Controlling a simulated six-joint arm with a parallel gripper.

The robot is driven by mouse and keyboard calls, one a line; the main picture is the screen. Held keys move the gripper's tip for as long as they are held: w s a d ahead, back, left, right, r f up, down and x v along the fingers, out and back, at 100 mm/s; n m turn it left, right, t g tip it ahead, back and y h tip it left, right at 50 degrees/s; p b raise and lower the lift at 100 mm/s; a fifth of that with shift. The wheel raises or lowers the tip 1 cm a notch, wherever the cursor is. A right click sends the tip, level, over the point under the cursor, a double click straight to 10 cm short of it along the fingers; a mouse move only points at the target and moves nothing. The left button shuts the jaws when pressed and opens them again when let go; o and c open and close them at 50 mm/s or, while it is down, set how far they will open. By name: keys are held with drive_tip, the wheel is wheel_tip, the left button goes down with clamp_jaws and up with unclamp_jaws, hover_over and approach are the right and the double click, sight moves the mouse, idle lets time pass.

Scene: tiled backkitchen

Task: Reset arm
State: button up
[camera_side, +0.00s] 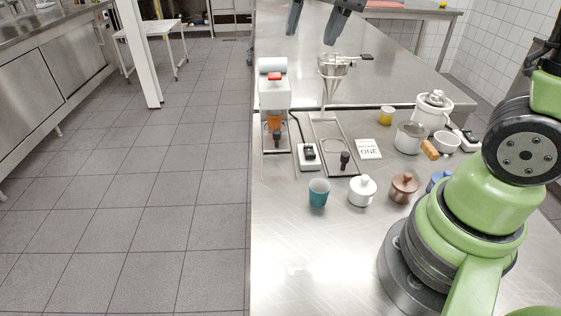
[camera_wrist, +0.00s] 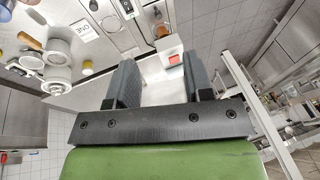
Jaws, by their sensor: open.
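My gripper (camera_side: 313,32) hangs at the top edge of the side view, high above the far part of the steel counter (camera_side: 300,255). Its two dark fingers are spread apart with nothing between them. The part of the arm just above the gripper is cut off by the top edge.
The near left counter is clear.

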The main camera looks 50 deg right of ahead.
drive_tip(key=s+a+n+t+y, duration=0.2)
drive_tip(key=s+n, duration=0.3)
drive_tip(key=s, duration=0.8)
drive_tip(key=shift+a+n+t, duration=0.4)
drive_tip(key=shift+t, duration=0.2)
